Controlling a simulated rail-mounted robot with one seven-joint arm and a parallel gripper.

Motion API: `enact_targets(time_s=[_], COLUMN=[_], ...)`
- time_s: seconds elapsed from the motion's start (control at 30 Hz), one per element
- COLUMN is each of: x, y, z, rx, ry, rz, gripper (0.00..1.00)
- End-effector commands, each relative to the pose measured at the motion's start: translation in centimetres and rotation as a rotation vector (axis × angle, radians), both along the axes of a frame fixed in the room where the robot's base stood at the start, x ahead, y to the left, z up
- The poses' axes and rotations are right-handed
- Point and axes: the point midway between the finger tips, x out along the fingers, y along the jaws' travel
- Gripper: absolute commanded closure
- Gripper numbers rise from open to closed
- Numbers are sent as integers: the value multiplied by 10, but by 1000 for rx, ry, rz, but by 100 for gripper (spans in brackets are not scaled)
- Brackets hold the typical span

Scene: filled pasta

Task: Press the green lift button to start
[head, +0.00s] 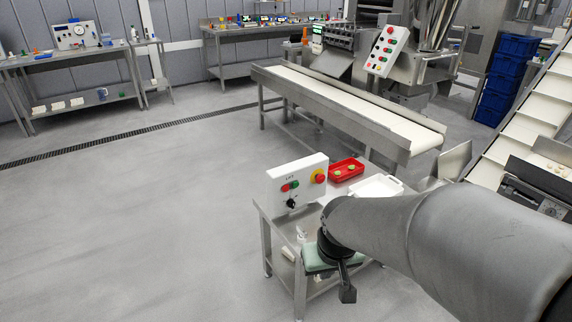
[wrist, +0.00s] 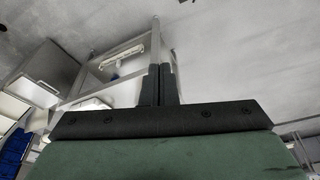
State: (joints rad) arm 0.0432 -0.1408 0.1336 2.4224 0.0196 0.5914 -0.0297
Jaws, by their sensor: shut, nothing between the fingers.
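A white control box (head: 283,178) stands on the steel table in the head view, with small lettering on its face too small to read. It carries a green button (head: 295,184), a red button (head: 285,188) to its left, a black knob (head: 291,203) below and a red-on-yellow mushroom button (head: 319,177) at the right. My gripper (head: 347,292) is in front of and below the box, apart from it, pointing down. In the wrist view the two dark fingers (wrist: 160,85) are together and empty. I cannot make out the green button in the wrist view.
A conveyor (head: 350,102) runs behind. Another panel with several buttons (head: 386,50) is farther back. The floor at left is clear.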

Motion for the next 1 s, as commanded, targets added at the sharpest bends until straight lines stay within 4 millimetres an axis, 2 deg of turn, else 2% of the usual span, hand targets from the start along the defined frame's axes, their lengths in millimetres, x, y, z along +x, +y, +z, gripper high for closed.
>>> enact_targets(time_s=[0.03,0.2,0.27,0.4,0.5,0.6,0.7,0.8,0.9,1.0], x=[33,141,178,267,323,365,391,402,405,405], y=[8,43,57,82,84,62,25,-11,-35,-47], z=[-25,-69,-86,-122,-139,-152,-165,-176,-182,-184], rx=[11,90,135,275,380,456,488,485,471,462], ry=[-55,-302,-398,-664,-875,-1079,-1251,-1372,-1443,-1475], rz=[20,79,85,42,-60,-219,-399,-556,-655,-700], gripper=[100,100,100,100,100,100,100,100,100,100])
